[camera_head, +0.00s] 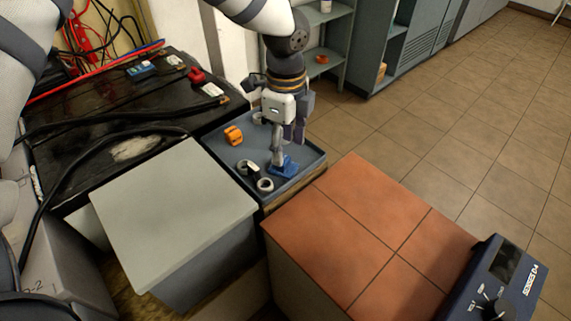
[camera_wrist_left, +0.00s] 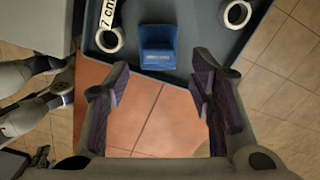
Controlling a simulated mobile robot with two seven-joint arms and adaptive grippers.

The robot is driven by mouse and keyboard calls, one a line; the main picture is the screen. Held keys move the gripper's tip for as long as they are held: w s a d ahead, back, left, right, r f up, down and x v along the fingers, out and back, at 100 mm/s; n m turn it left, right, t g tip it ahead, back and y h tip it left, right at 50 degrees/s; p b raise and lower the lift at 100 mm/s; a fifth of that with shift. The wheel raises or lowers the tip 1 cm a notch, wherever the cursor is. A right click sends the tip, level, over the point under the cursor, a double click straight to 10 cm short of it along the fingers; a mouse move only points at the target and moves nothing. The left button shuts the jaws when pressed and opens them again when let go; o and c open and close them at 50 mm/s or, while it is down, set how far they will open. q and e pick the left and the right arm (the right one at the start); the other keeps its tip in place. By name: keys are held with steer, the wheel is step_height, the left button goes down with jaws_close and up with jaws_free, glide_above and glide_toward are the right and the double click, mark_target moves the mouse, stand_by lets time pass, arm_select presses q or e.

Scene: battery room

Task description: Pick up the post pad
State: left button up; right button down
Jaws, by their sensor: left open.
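A small blue stepped piece (camera_head: 284,166) lies in a grey-blue tray (camera_head: 312,163). It also shows in the left wrist view (camera_wrist_left: 158,47), near the tray edge. I cannot tell for sure whether this is the post pad. My left gripper (camera_head: 287,147) points down over the tray at the blue piece. In the left wrist view its fingers (camera_wrist_left: 160,88) are spread, with nothing between them, and the blue piece lies beyond the fingertips. My right gripper is not in view.
Pale rings (camera_head: 265,184) and an orange part (camera_head: 233,135) share the tray. A black battery (camera_head: 130,120) with cables stands left. A grey-topped box (camera_head: 170,205) and a red tiled top (camera_head: 355,220) are nearer. A blue meter (camera_head: 495,285) sits front right.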

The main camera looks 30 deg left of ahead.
mark_target(286, 160)
arm_select(q)
step_height(286, 160, down, 5)
steer(key=shift+s+f, duration=0.15)
steer(key=c, duration=0.8)
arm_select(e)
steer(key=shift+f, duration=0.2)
